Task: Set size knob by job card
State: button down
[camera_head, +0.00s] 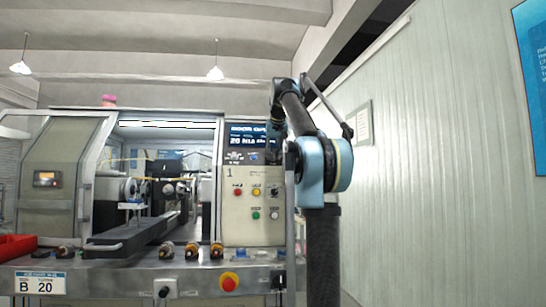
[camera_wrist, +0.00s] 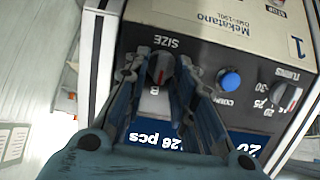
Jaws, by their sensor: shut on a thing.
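In the wrist view, the dark size knob (camera_wrist: 160,68) sits below the upside-down word SIZE on the control panel (camera_wrist: 200,47). A letter B shows beside it; other markings are hidden by the fingers. I cannot tell exactly where its pointer aims. My gripper (camera_wrist: 161,76) is shut on the knob, one finger on each side. In the head view the knob and fingertips are hidden behind my arm, at the panel's upper right. The job card (camera_head: 40,283) at the bench's front left reads B and 20.
Beside the size knob are a blue button (camera_wrist: 229,81) and a turns knob (camera_wrist: 286,96). A display (camera_head: 248,135) is above them. Lower are red, yellow, green and white buttons. The bench holds several small wound parts (camera_head: 192,251), a red bin (camera_head: 17,247) and an emergency stop (camera_head: 229,281).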

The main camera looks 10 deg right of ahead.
jog(key=shift+s, duration=0.1)
jog(key=c, duration=1.7)
grip_release()
jog(key=v, duration=1.1)
jog(key=shift+s+r, duration=0.2)
jog(key=shift+r, duration=0.1)
